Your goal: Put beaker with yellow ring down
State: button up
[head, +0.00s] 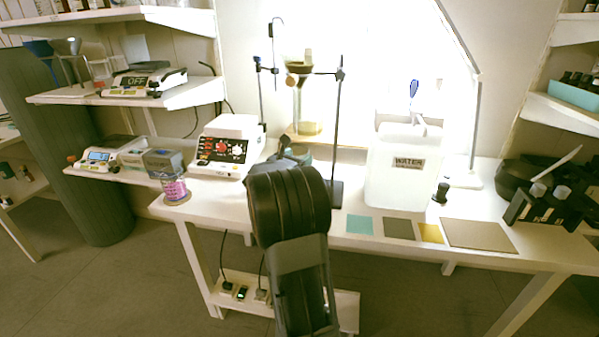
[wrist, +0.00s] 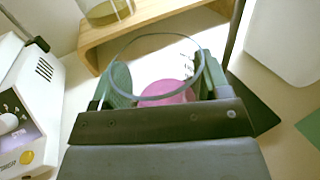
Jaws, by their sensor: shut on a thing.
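A clear glass beaker (wrist: 150,97) with a round rim stands between the fingers of my gripper (wrist: 165,78) in the wrist view. My gripper is shut on it. Pink shows low inside or through the glass. I see no yellow ring on the visible part, and its lower part is hidden by my gripper. In the head view my dark arm covers most of the gripper and beaker, over the white table (head: 215,205) in front of a wooden stand (head: 330,137). Whether the beaker touches the table, I cannot tell.
A white device with knobs (head: 228,147) stands close on the left, and a metal stand (head: 337,130) just right. A water canister (head: 402,170) is farther right. Teal (head: 359,224), brown (head: 398,228) and yellow (head: 431,233) mats lie clear along the front. A pink-patterned jar (head: 174,190) stands left.

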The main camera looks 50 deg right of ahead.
jog(key=shift+s+d+f, duration=0.1)
jog(key=shift+d+f, duration=0.2)
jog(key=shift+f, duration=0.1)
jog(key=shift+d+f+b, duration=0.1)
jog(key=shift+f+b, duration=0.5)
jog(key=shift+f, duration=1)
jog(key=shift+f, duration=0.1)
jog(key=shift+f, duration=0.15)
jog(key=o, duration=1)
